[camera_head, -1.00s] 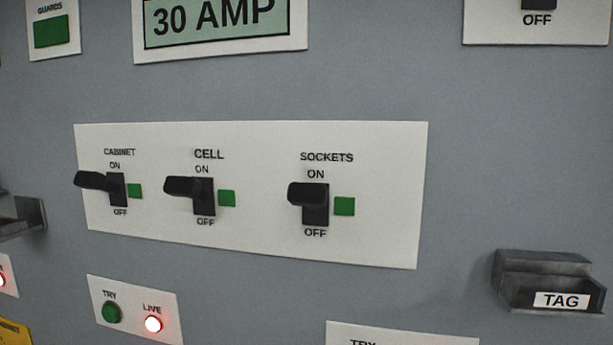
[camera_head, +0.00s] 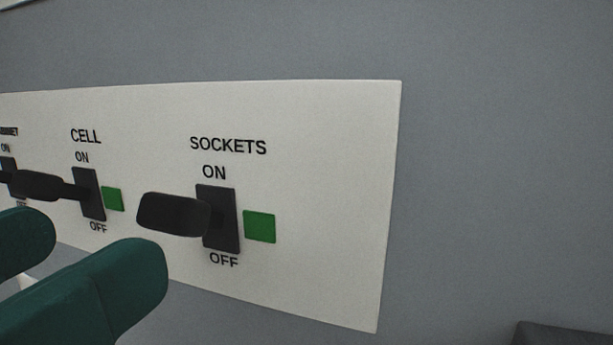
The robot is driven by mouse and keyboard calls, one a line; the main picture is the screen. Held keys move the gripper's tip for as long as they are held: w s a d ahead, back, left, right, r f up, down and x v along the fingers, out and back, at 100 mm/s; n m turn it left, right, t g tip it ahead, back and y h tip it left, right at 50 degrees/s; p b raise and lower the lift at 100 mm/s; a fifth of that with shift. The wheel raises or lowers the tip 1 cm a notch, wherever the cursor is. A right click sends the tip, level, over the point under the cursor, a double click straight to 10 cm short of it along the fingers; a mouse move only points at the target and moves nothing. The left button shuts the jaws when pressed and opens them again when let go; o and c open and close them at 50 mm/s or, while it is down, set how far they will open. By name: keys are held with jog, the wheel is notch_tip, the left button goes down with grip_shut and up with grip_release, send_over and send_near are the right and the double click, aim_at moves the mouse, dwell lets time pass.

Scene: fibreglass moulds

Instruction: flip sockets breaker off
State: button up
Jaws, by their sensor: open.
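The sockets breaker (camera_head: 178,214) is a black lever on a black base, under the label SOCKETS, with ON above and OFF below. Its lever sticks out from the upper part of the base, towards ON. A green square (camera_head: 259,226) sits just right of it. My gripper (camera_head: 85,255) has two dark green fingers at the lower left, open and empty. The nearer fingertip is below and left of the sockets lever, with a visible gap in the picture. The distance in depth is hard to tell.
The cell breaker (camera_head: 40,186) is left of the sockets breaker, close above my fingers in the picture. The cabinet breaker (camera_head: 7,170) is cut by the left edge. All sit on a white plate (camera_head: 330,200). A dark holder (camera_head: 565,335) juts out at the lower right. The grey wall between is bare.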

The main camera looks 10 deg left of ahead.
aim_at(160, 208)
jog(key=w, duration=0.2)
jog(key=w+p, duration=0.1)
jog(key=w, duration=0.2)
jog(key=w+d+p, duration=0.1)
jog(key=w, duration=0.1)
jog(key=shift+w, duration=0.35)
